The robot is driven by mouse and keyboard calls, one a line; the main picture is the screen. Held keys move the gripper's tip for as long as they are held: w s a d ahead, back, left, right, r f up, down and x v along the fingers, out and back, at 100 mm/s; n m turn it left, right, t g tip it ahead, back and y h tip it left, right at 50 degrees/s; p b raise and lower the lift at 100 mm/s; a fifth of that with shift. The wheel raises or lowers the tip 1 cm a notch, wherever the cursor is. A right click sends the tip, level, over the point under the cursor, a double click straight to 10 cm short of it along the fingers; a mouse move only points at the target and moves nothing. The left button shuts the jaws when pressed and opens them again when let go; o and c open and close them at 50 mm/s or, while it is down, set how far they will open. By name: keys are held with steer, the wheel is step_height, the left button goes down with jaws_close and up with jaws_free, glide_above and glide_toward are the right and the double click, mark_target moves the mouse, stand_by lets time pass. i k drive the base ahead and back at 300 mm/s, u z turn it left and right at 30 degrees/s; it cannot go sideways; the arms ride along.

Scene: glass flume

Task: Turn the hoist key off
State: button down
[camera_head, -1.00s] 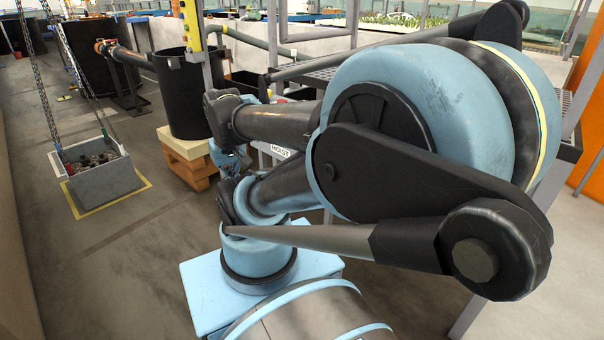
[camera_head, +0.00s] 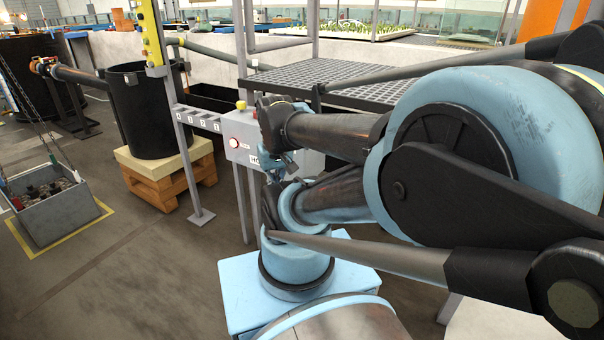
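The grey hoist control box (camera_head: 238,148) stands on a thin post near the middle of the view, with a red round button on its front and a yellow knob on top. Part of its "HO…" label shows; my arm covers the right side of the box. I cannot make out the hoist key. My gripper (camera_head: 282,168) is small, bluish and dark, hanging in front of the box's right part. I cannot tell whether it touches anything, and its fingers are not clear enough to show open or shut.
A black bin (camera_head: 142,125) stands on wooden blocks (camera_head: 168,180) left of the box. A grey crate of dark lumps (camera_head: 58,212) hangs on chains at far left over a yellow floor outline. A grated platform (camera_head: 345,80) lies behind my arm.

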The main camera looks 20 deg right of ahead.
mark_target(240, 104)
steer(key=z, duration=2.5)
steer(key=k, duration=0.9)
steer(key=u, duration=1.8)
steer(key=i, duration=1)
steer(key=z, duration=0.05)
